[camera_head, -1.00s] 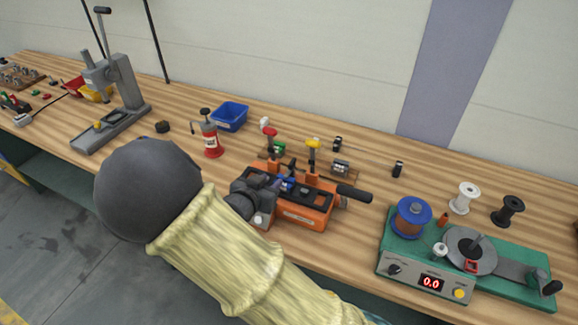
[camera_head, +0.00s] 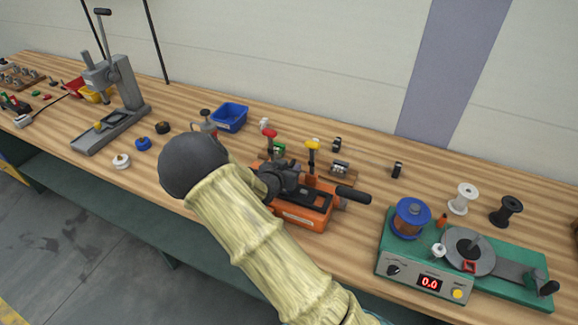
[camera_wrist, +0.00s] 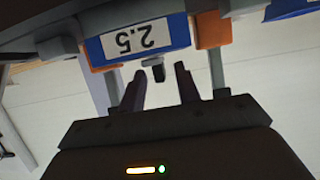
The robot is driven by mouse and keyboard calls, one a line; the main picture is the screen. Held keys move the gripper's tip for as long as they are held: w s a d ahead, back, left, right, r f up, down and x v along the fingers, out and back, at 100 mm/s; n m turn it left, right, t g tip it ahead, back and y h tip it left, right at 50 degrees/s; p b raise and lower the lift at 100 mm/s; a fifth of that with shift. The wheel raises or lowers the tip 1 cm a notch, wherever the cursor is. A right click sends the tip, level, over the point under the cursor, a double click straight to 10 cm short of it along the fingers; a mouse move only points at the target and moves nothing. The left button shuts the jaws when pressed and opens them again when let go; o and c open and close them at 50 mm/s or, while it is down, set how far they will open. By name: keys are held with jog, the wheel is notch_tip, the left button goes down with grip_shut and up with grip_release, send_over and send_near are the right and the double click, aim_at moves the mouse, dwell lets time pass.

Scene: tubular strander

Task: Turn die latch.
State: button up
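The orange bench machine (camera_head: 306,218) stands at the middle of the bench, with a black handle (camera_head: 353,194) sticking out at its right. My gripper (camera_head: 297,181) is over the top of this machine; my wrist hides part of it. In the wrist view, the gripper (camera_wrist: 158,82) is open, its two dark fingers apart. A small dark latch-like knob (camera_wrist: 157,70) shows between and just beyond the fingertips. I cannot tell whether the fingers touch the knob.
Red (camera_head: 269,134) and yellow (camera_head: 313,144) capped levers stand behind the machine. A green winder (camera_head: 400,247) with a 0.0 display is at the right. A blue bin (camera_head: 230,116) and a grey press (camera_head: 118,95) are to the left. My arm covers the bench's front edge.

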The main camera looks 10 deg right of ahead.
grip_shut()
